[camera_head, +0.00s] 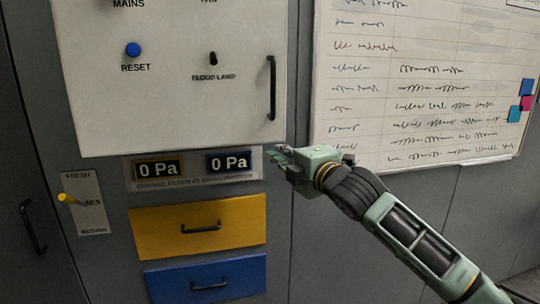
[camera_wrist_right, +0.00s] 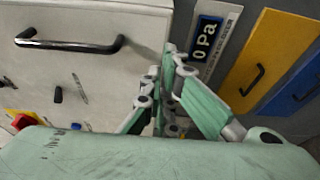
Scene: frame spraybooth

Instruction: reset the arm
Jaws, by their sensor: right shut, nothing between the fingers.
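My right gripper (camera_head: 278,156) is green with dark joints, and its arm comes in from the lower right in the head view. It is in front of the lower right corner of the white control panel (camera_head: 170,110), near the gauge plate (camera_head: 194,185). In the right wrist view the fingers (camera_wrist_right: 168,98) are closed together with nothing between them. They point between the panel's black handle (camera_wrist_right: 70,42) and the "0 Pa" display (camera_wrist_right: 206,38). I cannot tell whether the fingertips touch the panel. My left gripper is in neither view.
A yellow drawer (camera_head: 160,232) and a blue drawer (camera_head: 165,285) are below the gauges. A blue RESET button (camera_head: 133,50) is on the panel. A yellow lever (camera_head: 68,198) points to MIX at left. A whiteboard (camera_head: 430,85) hangs behind my right arm.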

